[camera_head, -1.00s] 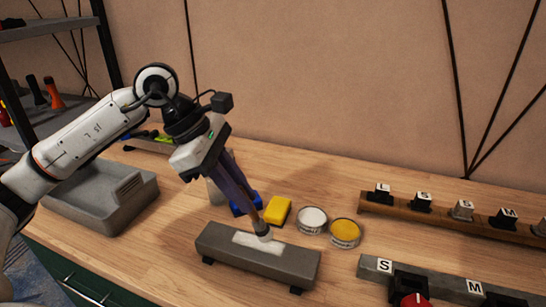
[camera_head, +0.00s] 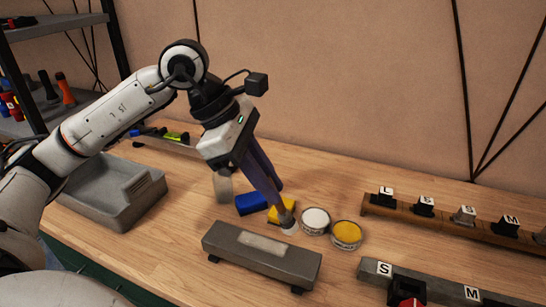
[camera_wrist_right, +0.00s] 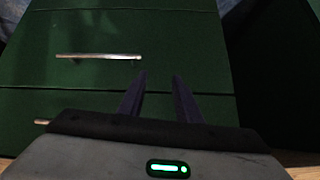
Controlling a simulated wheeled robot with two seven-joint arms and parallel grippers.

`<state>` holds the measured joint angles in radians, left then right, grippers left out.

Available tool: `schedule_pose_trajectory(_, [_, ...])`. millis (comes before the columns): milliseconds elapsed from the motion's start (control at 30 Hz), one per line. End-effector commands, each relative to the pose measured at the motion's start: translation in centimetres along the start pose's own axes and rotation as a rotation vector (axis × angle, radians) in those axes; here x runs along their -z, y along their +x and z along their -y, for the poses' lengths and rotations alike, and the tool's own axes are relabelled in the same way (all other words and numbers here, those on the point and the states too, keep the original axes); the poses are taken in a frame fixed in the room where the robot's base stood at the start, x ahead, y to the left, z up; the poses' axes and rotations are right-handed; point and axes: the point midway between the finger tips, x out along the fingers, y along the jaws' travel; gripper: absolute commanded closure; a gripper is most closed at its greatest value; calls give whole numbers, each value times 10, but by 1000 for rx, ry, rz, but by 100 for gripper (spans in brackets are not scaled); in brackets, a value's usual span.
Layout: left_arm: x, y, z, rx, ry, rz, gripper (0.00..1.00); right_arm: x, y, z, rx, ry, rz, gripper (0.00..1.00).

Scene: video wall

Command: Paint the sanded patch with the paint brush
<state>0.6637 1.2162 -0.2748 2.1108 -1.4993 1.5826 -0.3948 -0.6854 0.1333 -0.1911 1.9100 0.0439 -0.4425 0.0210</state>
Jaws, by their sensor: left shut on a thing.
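The sanded patch (camera_head: 262,243) is a pale rectangle on top of a grey block (camera_head: 292,262) on the workbench. My left gripper (camera_head: 276,192) points down and is shut on the paint brush (camera_head: 286,213), whose handle is mostly hidden by the fingers. The pale brush tip is behind the block's right half, off the patch, close to the left side of the white paint can (camera_head: 315,220). I cannot tell whether it touches the can. My right gripper (camera_wrist_right: 159,75) is open and empty in the right wrist view, in front of a green cabinet.
A yellow paint can (camera_head: 346,235) stands right of the white one. A yellow block (camera_head: 280,205) and a blue block (camera_head: 251,203) lie behind the brush. A grey tray (camera_head: 115,195) is at left. Lettered racks (camera_head: 450,216) fill the right side. Bare wood lies left of the grey block.

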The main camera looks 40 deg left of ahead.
Motion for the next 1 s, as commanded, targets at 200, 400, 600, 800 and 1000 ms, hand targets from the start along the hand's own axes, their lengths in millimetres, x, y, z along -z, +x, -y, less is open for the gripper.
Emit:
schedule_pose_trajectory(200, [-8, -22, -2, -4, -5, -1, 100, 12, -12, 0, -2, 1, -7, 69])
schedule_pose_trajectory(400, [-11, -30, -3, -5, -8, -1, 100, 15, -15, 0, -2, 1, -6, 69])
schedule_pose_trajectory(600, [-10, -29, -2, -5, -8, 0, 100, 14, -15, 0, -1, 0, -3, 69])
schedule_pose_trajectory(800, [-10, -29, -2, -5, -8, 0, 100, 14, -15, 0, -1, 0, -3, 69])
schedule_pose_trajectory(1000, [-10, -29, -2, -5, -8, 0, 100, 14, -15, 1, -1, -1, -3, 69])
